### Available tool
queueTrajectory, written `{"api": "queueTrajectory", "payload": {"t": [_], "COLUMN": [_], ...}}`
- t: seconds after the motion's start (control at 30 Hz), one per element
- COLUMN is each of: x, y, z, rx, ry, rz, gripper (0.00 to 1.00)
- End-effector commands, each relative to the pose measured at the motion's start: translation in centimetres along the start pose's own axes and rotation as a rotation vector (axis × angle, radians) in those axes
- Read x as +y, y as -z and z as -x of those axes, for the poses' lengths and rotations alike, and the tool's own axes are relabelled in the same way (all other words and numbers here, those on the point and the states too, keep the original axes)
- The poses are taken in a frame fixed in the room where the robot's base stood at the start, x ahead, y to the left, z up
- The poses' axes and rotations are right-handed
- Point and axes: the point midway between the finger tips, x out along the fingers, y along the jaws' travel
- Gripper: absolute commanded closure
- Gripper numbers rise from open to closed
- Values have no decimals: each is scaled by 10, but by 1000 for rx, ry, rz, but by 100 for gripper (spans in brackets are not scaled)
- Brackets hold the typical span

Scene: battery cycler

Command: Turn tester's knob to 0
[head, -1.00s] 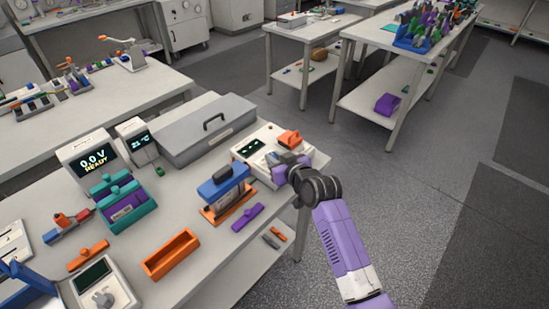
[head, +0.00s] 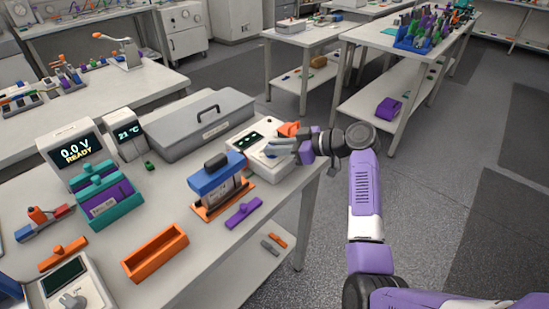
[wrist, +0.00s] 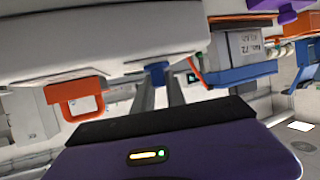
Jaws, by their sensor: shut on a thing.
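The white tester (head: 243,142) with a dark display and an orange part on top stands at the table's right end. My gripper (head: 277,147) reaches over it from the right, fingers at its top. In the wrist view, the gripper (wrist: 158,82) is shut on a small blue part (wrist: 157,73), which appears to be the tester's knob, against the white housing (wrist: 110,40). The fingers hide much of the knob. Its mark and the display's text are too small to read.
A blue-and-orange press-like device (head: 218,178) and a purple piece (head: 243,212) stand left of the tester. A grey case (head: 195,130) is behind. An orange tray (head: 155,254) and a white unit with a grey knob (head: 72,300) are nearer. Floor right is clear.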

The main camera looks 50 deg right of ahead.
Motion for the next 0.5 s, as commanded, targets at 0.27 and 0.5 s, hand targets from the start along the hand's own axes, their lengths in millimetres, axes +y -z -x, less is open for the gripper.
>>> {"api": "queueTrajectory", "payload": {"t": [0.27,0.5], "x": [5,6], "y": [-6,-5], "z": [-2,-3], "rx": [0,-2], "ry": [233,401], "rz": [97,166], "gripper": [100,100]}}
